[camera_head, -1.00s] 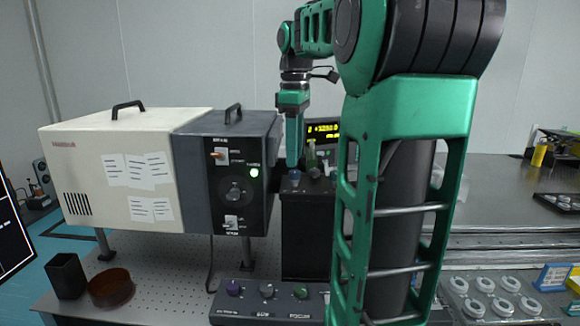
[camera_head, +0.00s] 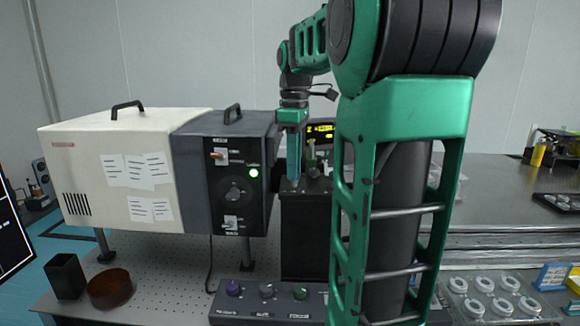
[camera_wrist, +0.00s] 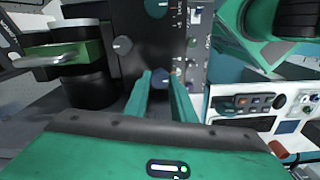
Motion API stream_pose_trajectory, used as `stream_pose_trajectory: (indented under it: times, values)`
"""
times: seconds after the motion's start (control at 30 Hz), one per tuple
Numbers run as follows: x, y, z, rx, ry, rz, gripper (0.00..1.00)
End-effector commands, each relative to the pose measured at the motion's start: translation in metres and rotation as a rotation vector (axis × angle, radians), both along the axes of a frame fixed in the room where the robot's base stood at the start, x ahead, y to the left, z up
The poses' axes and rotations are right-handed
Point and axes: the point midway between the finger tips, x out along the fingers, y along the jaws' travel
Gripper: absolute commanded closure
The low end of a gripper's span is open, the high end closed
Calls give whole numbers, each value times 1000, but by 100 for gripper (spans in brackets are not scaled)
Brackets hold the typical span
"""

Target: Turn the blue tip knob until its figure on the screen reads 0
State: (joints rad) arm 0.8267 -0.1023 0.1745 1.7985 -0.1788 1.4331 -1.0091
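The blue tip knob (camera_wrist: 161,82) shows in the wrist view on a dark face, between the tips of my gripper's two green fingers. My gripper (camera_wrist: 161,76) is open, with a finger on each side of the knob and small gaps visible. In the head view, my gripper (camera_head: 294,182) points down at the top of a black box (camera_head: 305,235), and its fingers hide the blue knob. The screen (camera_head: 321,129) with yellow-green figures stands behind, partly covered by my gripper and arm; its figures are too small to read.
Other knobs stand near: a grey one (camera_wrist: 122,45) in the wrist view, and a dark one (camera_head: 314,173) right of my fingers. The beige and grey instrument (camera_head: 225,180) stands close on the left. A knob panel (camera_head: 267,304) lies in front.

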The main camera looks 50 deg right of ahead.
Motion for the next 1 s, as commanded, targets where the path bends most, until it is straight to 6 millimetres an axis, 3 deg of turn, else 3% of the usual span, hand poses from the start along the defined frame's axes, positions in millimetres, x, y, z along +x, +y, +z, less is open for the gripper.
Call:
stream_pose_trajectory:
  times: [0.47,1.0]
  values:
    - [1,-1,1,-2,-5,-140,99]
    - [1,0,1,-3,-6,-633,99]
